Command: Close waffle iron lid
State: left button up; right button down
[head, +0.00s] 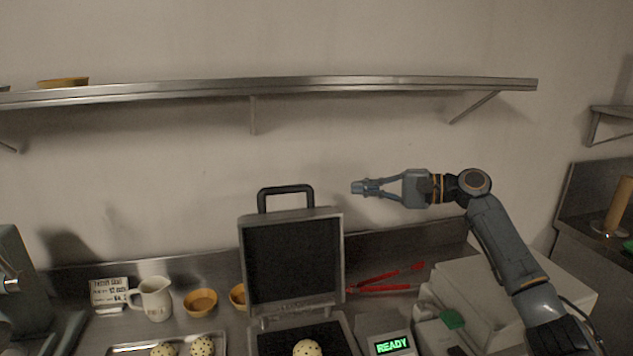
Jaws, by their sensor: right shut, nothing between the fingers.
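The waffle iron stands open on the steel counter, its dark lid (292,258) upright with a black handle (286,190) on top. A speckled dough ball (307,348) sits on its lower plate (270,342). A green display (392,345) beside it reads READY. My right gripper (358,188) is shut and empty. It is to the right of the handle, at about the same height in the picture and apart from it. My left gripper is not in view.
Red-handled tongs (385,288) lie right of the iron. A pitcher (152,298), a yellow bowl (200,301) and a tray (205,338) with dough balls are at left. A steel shelf (300,88) runs along the wall above.

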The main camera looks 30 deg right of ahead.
pick_arm(q)
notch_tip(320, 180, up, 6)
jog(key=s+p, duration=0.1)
jog(key=p, duration=0.5)
pick_arm(e)
jog(key=w+a, duration=0.3)
jog(key=a, duration=0.5)
jog(key=shift+a, duration=0.4)
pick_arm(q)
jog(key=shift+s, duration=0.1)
